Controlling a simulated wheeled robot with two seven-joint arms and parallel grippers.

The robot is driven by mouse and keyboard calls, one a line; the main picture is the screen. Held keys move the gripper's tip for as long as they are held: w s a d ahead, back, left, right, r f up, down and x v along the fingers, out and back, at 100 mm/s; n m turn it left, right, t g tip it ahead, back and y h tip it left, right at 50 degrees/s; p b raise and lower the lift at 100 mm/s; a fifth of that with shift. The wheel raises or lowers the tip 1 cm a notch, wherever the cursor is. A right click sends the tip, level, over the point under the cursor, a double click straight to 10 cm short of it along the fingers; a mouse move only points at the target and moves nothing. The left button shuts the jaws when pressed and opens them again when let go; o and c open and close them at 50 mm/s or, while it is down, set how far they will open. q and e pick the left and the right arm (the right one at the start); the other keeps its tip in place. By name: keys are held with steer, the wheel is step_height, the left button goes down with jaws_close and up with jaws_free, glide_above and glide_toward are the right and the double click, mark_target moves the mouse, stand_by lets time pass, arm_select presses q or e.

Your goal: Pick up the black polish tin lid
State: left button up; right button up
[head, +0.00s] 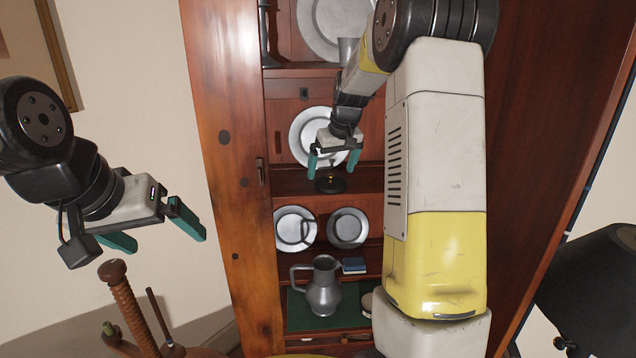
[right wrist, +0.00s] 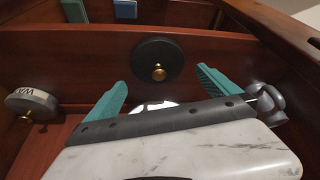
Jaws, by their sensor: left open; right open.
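The black polish tin lid (head: 330,186) is a dark disc with a small brass knob, on the middle shelf of the wooden cabinet. In the right wrist view the lid (right wrist: 152,56) appears just beyond the fingertips, its knob roughly midway between them. My right gripper (head: 333,169) is open and empty, with its teal fingers just above the lid; it also shows in the right wrist view (right wrist: 162,80). A small gap seems to remain between fingers and lid. My left gripper (head: 168,241) is open and empty, left of the cabinet.
A pewter plate (head: 303,136) stands behind my right gripper. Two smaller plates, a pewter pitcher (head: 324,290) and a blue box (head: 354,265) are lower down. In the right wrist view, a lettered round tin with a brass knob (right wrist: 33,101) sits at left.

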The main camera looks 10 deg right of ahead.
mark_target(331, 180)
steer(key=x, duration=0.3)
steer(key=shift+r, duration=0.1)
steer(key=c, duration=1.2)
steer(key=shift+o, duration=0.2)
steer(key=shift+s, duration=0.1)
